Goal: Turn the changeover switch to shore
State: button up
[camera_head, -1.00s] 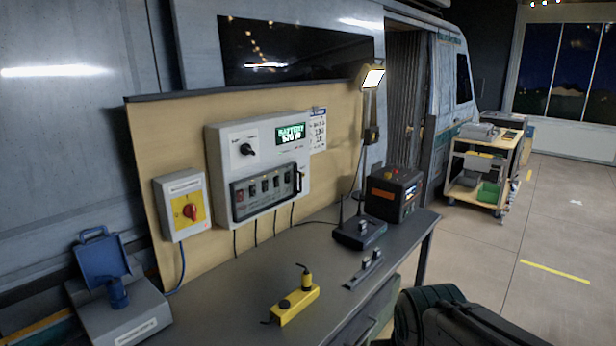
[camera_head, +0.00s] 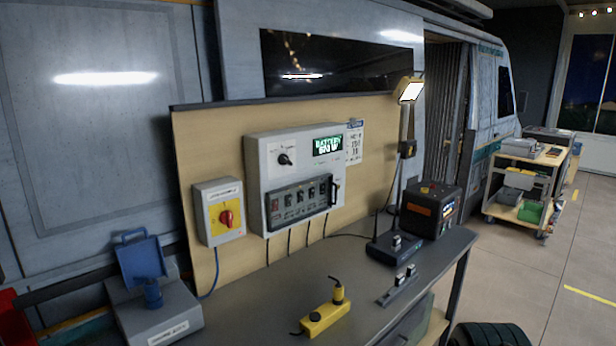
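A pale grey power panel (camera_head: 258,182) hangs on the plywood board above the bench. A black rotary knob (camera_head: 285,159) sits at its upper left, with lettering around it too small to read. A green-lit display (camera_head: 327,146) beside it appears to read "BATTERY". To the left, a separate grey box (camera_head: 203,222) carries a red rotary handle (camera_head: 226,217) on a yellow plate. Its label is not legible, so I cannot tell for certain which of the two is the changeover switch. My gripper is not in view.
The grey bench (camera_head: 262,300) bears a yellow block with a plug (camera_head: 325,318), a black device (camera_head: 392,250) and a black box (camera_head: 425,210). A blue-lidded socket box (camera_head: 160,315) stands at lower left. A tyre (camera_head: 490,336) lies at the bottom edge.

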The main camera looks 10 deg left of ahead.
aim_at(283, 159)
jog(key=k, duration=0.55)
jog(key=z, duration=0.55)
jog(key=i, duration=1.15)
jog(key=u, duration=0.55)
